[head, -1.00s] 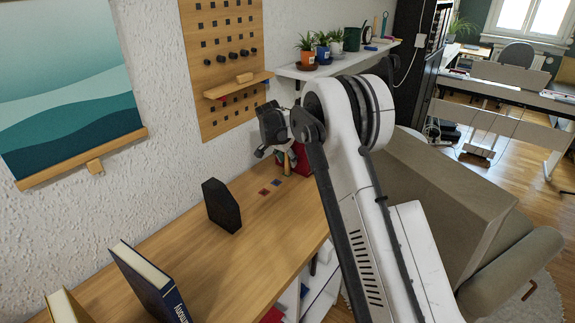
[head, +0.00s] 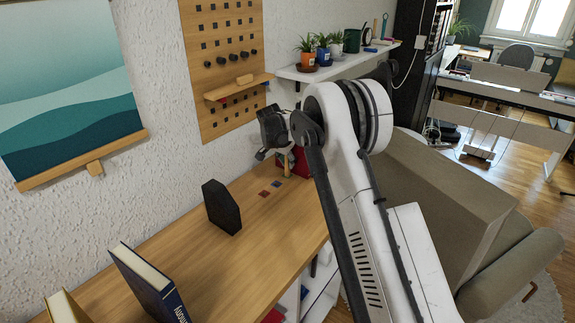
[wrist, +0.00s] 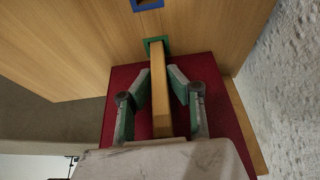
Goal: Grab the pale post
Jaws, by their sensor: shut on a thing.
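The pale post (wrist: 159,100) is a long, square yellowish wooden bar in the middle of the wrist view. Its far end is at a green square (wrist: 148,42). My gripper (wrist: 158,78) has one finger on each side of the post and is shut on it. In the head view my gripper (head: 272,130) is over the far end of the wooden desk, below the pegboard shelf.
A red block (wrist: 122,80) lies close behind the post, with a blue square (wrist: 147,4) beyond. A dark angular block (head: 222,207) and books (head: 150,285) stand nearer on the desk (head: 190,265). The wall pegboard (head: 222,30) is close by. Middle desk space is clear.

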